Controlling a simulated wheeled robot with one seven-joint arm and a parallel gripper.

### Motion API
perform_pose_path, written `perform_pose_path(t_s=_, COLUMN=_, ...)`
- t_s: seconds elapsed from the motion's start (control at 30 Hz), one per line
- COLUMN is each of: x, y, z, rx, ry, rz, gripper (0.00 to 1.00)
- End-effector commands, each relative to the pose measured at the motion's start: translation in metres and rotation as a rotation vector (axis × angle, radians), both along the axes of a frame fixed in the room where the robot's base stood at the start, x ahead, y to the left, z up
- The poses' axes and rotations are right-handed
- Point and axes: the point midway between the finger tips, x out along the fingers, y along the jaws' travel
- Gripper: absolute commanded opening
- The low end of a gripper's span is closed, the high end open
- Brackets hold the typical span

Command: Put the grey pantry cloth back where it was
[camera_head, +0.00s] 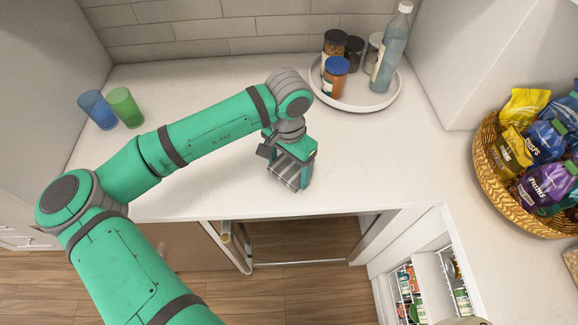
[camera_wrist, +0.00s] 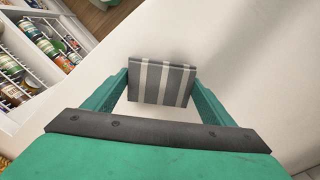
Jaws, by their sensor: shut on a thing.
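The grey pantry cloth (camera_wrist: 161,84), folded with pale stripes, sits between the two green fingers of my gripper (camera_wrist: 161,90) in the wrist view. In the head view my gripper (camera_head: 290,170) points down over the white counter, near its front edge. The cloth (camera_head: 284,172) shows there as a small grey striped patch at the fingers. My gripper is shut on it. I cannot tell whether the cloth touches the counter or hangs just above it.
A round white tray (camera_head: 366,103) with jars and a bottle stands at the back. A blue cup (camera_head: 97,110) and a green cup (camera_head: 125,107) stand left. A wicker basket (camera_head: 487,180) of snacks is right. An open drawer (camera_head: 420,285) is below. The counter (camera_head: 375,165) is clear around my gripper.

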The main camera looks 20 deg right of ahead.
Motion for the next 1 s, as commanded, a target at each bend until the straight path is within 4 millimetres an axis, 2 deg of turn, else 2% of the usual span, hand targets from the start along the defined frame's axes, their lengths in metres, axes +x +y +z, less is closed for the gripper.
perform_pose_path(t_s=0.33, x=0.000, y=0.001, z=-0.004, rx=-0.001, ry=0.002, rz=0.003, gripper=0.56)
perform_pose_path(t_s=0.37, x=0.000, y=0.001, z=-0.004, rx=-0.001, ry=0.002, rz=0.003, gripper=0.80)
perform_pose_path(t_s=0.43, x=0.000, y=0.002, z=-0.004, rx=0.000, ry=0.001, rz=0.004, gripper=0.96)
perform_pose_path(t_s=0.8, x=0.001, y=0.001, z=-0.001, rx=0.000, ry=-0.001, rz=0.003, gripper=0.96)
perform_pose_path(t_s=1.0, x=0.000, y=-0.001, z=0.025, rx=-0.002, ry=-0.003, rz=-0.002, gripper=0.96)
